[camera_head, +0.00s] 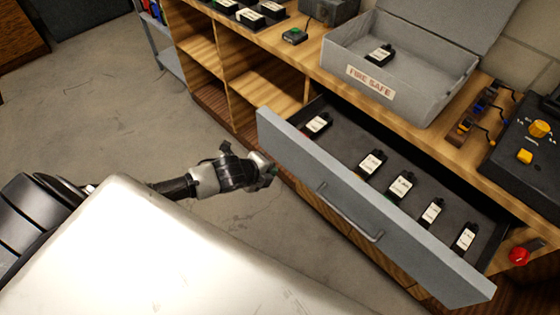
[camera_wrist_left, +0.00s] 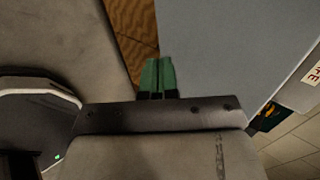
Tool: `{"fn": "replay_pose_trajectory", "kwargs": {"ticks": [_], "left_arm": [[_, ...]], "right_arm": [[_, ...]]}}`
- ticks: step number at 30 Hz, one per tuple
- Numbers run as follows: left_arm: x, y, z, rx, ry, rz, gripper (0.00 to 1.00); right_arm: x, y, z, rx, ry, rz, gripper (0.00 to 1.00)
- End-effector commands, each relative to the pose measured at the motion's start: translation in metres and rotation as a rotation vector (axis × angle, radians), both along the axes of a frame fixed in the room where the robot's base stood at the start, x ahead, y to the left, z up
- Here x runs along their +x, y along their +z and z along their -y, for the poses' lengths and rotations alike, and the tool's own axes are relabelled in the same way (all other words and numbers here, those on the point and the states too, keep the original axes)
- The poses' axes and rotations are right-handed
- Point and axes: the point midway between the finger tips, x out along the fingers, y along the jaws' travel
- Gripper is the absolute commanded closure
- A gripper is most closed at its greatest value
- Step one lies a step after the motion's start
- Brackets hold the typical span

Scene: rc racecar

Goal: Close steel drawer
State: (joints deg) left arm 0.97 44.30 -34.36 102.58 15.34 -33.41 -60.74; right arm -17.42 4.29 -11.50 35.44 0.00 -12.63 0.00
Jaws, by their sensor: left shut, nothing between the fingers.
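The steel drawer (camera_head: 330,188) is pulled out from the wooden bench in the head view. Its grey front has a bar handle (camera_head: 350,214), and several black batteries with white labels lie inside. My left gripper (camera_head: 272,172) is shut and empty beside the left end of the drawer front. In the left wrist view its green fingertips (camera_wrist_left: 158,76) are together, with the grey drawer front (camera_wrist_left: 225,50) close by on the right. I cannot tell whether they touch it. My right gripper is not in view.
A grey fire safe box (camera_head: 400,70) stands open on the bench top with a battery inside. A black charger (camera_head: 528,140) is at the right. Open wooden shelves (camera_head: 265,90) are left of the drawer. The concrete floor (camera_head: 110,100) at left is clear.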

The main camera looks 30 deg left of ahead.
Motion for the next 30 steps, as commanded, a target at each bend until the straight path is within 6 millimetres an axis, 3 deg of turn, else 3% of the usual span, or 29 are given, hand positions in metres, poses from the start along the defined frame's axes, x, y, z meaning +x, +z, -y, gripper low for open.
{"fn": "replay_pose_trajectory", "kwargs": {"ticks": [7, 24, 30], "left_arm": [[0.033, -0.001, 0.011, 0.000, 0.000, 0.001, 1.00], [0.041, -0.002, 0.014, 0.000, 0.000, 0.000, 1.00], [0.060, -0.002, 0.019, 0.000, 0.000, 0.004, 1.00]], "right_arm": [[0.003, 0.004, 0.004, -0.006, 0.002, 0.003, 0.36], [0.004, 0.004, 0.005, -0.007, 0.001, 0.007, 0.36], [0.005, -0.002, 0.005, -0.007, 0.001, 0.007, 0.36]]}}
